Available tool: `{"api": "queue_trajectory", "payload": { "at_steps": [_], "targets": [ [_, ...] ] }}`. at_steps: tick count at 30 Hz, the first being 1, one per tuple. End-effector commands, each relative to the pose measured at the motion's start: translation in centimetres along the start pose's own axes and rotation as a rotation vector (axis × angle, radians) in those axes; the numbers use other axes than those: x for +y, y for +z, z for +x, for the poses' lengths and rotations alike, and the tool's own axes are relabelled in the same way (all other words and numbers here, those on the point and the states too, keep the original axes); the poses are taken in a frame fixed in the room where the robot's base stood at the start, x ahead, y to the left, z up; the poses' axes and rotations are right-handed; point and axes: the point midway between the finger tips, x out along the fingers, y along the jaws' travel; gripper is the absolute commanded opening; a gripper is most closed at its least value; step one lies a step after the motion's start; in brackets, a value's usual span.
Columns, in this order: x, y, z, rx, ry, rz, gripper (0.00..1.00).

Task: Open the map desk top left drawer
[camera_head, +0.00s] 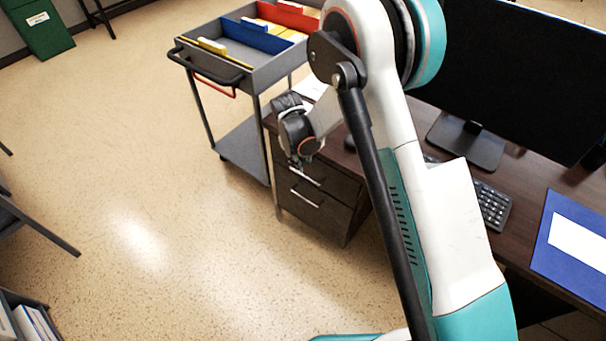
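The map desk (520,200) has a dark brown top and stands at the right. Its left drawer stack is below the top's left end. The top left drawer (335,183) has a metal bar handle (306,177) and looks shut or nearly so. A lower drawer (318,213) with a similar handle is beneath it. My gripper (300,163) is at the upper drawer's front, just above and beside the handle. The fingers are small and dark here. I cannot tell whether they touch the handle or are open. My arm hides part of the desk.
A grey cart (262,75) with red, blue and yellow folders stands close behind the gripper. A monitor (520,70), keyboard (492,207) and blue folder (572,240) are on the desk. The floor (200,250) before the drawers is clear. A chair (35,225) is at left.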

Motion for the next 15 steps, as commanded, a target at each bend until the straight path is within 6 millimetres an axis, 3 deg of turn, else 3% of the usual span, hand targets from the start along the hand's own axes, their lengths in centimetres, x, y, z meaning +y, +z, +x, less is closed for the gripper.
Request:
{"api": "queue_trajectory", "payload": {
  "at_steps": [1, 6, 15],
  "targets": [
    [-0.1, 0.0, 1.4, 0.0, 0.0, 0.001, 0.29],
    [-0.1, 0.0, 4.7, 0.0, 0.0, 0.0, 0.29],
    [0.0, 0.0, 8.0, 0.0, 0.0, 0.0, 0.29]
  ]
}}
